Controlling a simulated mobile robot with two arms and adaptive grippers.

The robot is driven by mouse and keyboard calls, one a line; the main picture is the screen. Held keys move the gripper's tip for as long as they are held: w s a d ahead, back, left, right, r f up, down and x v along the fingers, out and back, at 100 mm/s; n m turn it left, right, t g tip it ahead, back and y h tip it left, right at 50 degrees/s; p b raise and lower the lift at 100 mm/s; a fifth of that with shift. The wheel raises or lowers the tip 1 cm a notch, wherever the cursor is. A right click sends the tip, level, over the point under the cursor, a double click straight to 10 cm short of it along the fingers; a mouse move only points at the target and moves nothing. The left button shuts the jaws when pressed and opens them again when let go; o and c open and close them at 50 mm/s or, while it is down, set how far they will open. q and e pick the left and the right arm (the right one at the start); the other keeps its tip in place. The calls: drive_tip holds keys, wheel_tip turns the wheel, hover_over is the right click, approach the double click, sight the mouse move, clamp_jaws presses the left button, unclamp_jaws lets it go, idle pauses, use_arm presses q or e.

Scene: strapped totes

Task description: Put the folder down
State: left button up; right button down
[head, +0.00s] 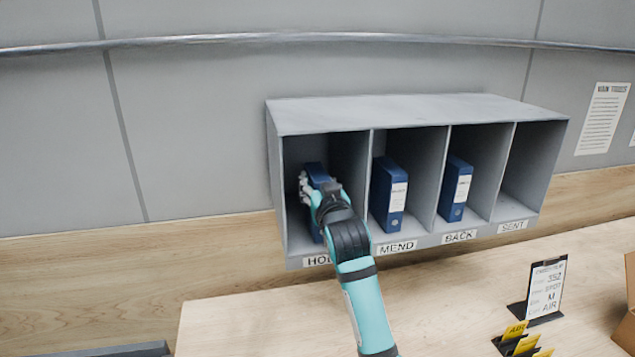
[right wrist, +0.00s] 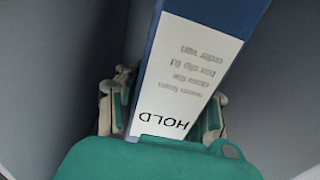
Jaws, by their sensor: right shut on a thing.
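A blue folder (head: 316,174) stands in the leftmost compartment, whose label is partly covered by my arm and starts with "HO". My right gripper (head: 318,192) reaches into that compartment and is shut on the folder. In the right wrist view the folder (right wrist: 205,20) shows a white label reading HOLD, upside down. The fingers of my right gripper (right wrist: 163,108) lie on both sides of its spine. The folder's base is mostly hidden, so I cannot tell whether it touches the compartment floor. My left gripper is not in view.
The grey shelf unit (head: 420,112) has more compartments to the right. Blue folders stand in MEND (head: 388,195) and BACK (head: 456,188); SENT is empty. On the wooden counter (head: 240,320) are a small sign (head: 546,288), yellow cards (head: 520,340) and a cardboard box (head: 627,325).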

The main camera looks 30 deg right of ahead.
drive_tip(key=c, duration=0.8)
unclamp_jaws()
drive_tip(key=shift+f, duration=0.1)
drive_tip(key=shift+b+v, duration=1.75)
drive_tip(key=shift+v, duration=4.3)
